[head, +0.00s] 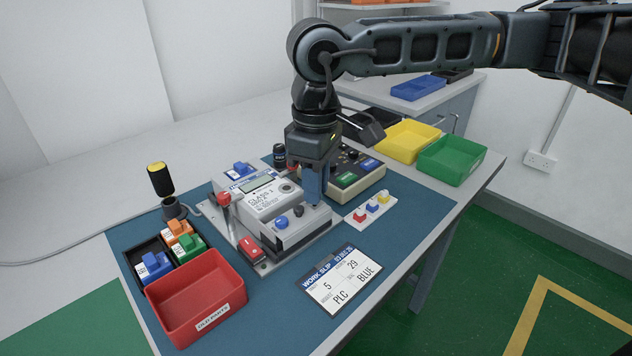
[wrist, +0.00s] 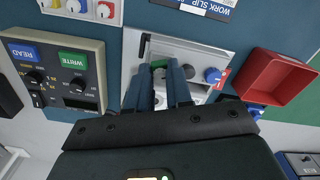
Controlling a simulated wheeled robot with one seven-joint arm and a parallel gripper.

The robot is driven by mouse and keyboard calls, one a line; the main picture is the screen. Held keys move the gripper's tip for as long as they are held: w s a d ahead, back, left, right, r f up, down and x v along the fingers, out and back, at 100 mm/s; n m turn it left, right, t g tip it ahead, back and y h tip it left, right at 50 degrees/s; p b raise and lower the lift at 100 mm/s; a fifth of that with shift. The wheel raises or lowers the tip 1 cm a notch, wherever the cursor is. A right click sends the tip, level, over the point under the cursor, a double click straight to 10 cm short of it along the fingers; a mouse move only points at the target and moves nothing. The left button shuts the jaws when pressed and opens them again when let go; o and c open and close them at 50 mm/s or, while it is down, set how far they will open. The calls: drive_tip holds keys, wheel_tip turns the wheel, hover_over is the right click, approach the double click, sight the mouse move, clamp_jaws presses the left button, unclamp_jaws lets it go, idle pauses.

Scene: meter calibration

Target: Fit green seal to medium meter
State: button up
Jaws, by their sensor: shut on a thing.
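The white meter (head: 263,199), with a display and a printed label, sits in a grey fixture on the blue mat. It is the only meter I can make out. My gripper (head: 314,196) points down at the meter's front right end. In the wrist view, my gripper (wrist: 160,72) is shut on a small green piece, the green seal (wrist: 159,64), seen between the fingertips. It is over the meter's terminal end, beside a dark knob (wrist: 188,71) and a blue knob (wrist: 212,75). The fingers hide the seal in the head view, and I cannot tell whether it touches the meter.
A seal card (head: 371,209) with red, blue and yellow seals lies right of the meter. A read/write box (head: 345,190) stands behind it. A red bin (head: 196,298), a black tray (head: 150,247) of modules and a work slip (head: 343,278) lie nearer. A screwdriver (head: 160,180) stands left.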

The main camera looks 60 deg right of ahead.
drive_tip(key=shift+f+b, duration=0.75)
drive_tip(key=shift+b, duration=0.3)
idle(0.9)
drive_tip(key=o, duration=0.9)
drive_tip(key=shift+a, duration=0.1)
drive_tip(key=shift+c, duration=0.4)
drive_tip(key=o, duration=0.3)
drive_tip(key=shift+r, duration=0.1)
drive_tip(key=shift+o, duration=0.3)
drive_tip(key=shift+r+p, duration=0.45)
drive_tip(key=shift+r, duration=0.65)
drive_tip(key=shift+r+p, duration=0.8)
drive_tip(key=shift+r, duration=1.6)
